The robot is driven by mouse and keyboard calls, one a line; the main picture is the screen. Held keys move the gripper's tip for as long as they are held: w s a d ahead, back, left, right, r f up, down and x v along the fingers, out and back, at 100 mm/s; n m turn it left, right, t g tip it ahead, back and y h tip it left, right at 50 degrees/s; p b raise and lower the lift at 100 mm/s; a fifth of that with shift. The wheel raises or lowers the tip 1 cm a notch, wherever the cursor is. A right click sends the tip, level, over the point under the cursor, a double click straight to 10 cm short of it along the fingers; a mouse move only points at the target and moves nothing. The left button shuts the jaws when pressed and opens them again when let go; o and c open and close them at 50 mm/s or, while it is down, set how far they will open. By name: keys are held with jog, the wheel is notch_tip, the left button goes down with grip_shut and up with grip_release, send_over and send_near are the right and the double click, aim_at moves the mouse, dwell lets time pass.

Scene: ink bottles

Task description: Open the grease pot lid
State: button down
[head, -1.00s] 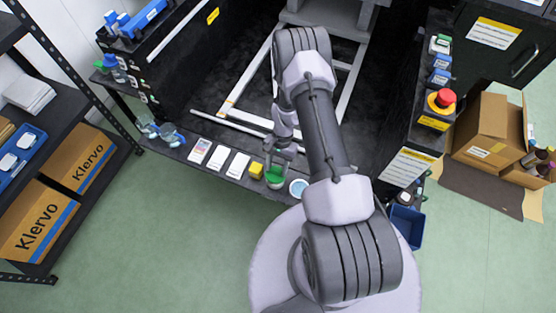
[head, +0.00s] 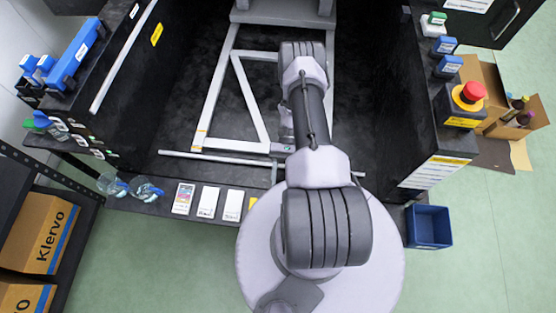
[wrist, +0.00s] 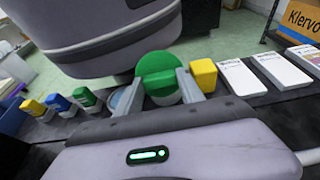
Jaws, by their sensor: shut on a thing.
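The grease pot's green lid (wrist: 157,66) shows in the middle of the wrist view as a rounded green shape, with more green just below it. My gripper (wrist: 160,88) is shut on the grease pot, with one grey finger on each side of the green part. The fingers and the gripper body hide the lower part of the pot. I cannot tell how far the lid is raised from the pot. In the head view my arm hides the pot and the gripper.
A yellow block (wrist: 203,75) stands close right of the pot, then white boxes (wrist: 238,77). In the head view, a red button (head: 469,94) and a blue bin (head: 429,226) are at right.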

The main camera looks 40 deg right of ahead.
jog(key=shift+w+d+f+g+y, duration=0.2)
jog(key=shift+d+f+g+y, duration=0.1)
jog(key=shift+g+y, duration=0.3)
jog(key=shift+w+d+f+g+y, duration=0.25)
jog(key=shift+g+y, duration=0.15)
jog(key=shift+y, duration=0.3)
jog(key=c, duration=0.7)
grip_release()
